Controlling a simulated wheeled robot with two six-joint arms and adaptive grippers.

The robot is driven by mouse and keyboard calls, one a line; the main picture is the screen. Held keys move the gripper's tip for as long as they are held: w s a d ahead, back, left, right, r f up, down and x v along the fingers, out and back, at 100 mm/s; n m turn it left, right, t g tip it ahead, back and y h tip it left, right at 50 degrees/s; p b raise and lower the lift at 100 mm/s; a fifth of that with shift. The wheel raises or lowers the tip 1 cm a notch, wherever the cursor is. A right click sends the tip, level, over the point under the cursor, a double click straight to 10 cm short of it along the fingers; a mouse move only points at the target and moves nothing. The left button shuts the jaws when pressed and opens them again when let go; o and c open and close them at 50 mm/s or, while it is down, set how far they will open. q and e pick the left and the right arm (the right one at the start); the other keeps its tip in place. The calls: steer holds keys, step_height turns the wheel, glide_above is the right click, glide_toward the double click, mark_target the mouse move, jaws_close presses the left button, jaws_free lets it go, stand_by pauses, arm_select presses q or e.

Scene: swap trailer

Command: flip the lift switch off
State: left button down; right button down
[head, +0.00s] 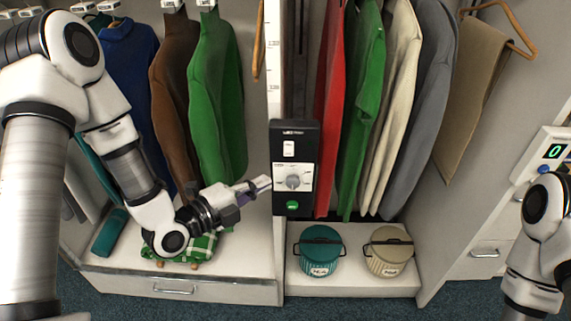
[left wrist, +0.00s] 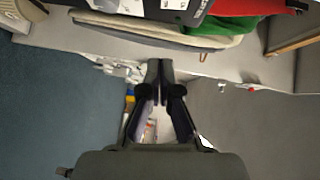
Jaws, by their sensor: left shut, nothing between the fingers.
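A black control panel (head: 283,128) stands upright on the divider in the middle of the head view. It carries a white rocker switch (head: 289,148) near its top, a grey dial (head: 293,181) on a white plate below, and a green button (head: 292,205) at the bottom. Whether the rocker is on or off is too small to tell. My left gripper (head: 262,184) points at the panel's left edge, at dial height and lower than the rocker. It is shut and empty; touching or apart from the panel is unclear. Its closed fingers show in the left wrist view (left wrist: 160,70).
Hanging clothes, including a green sweater (head: 217,90) and a red garment (head: 333,110), flank the panel. A teal pot (head: 319,262) and a cream pot (head: 388,262) stand below right. A folded green checked cloth (head: 200,247) lies below my left gripper. A box with a green display (head: 553,150) is at right.

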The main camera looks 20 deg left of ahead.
mark_target(289, 149)
arm_select(q)
steer(key=p+x, duration=0.1)
steer(key=x, duration=0.2)
steer(key=a+p+x, duration=0.1)
steer(key=x, duration=0.2)
steer(key=w+a+p+x, duration=0.1)
steer(key=p+x, duration=0.1)
steer(key=x, duration=0.2)
steer(key=shift+w+a+f, duration=0.25)
steer(key=shift+w, duration=0.1)
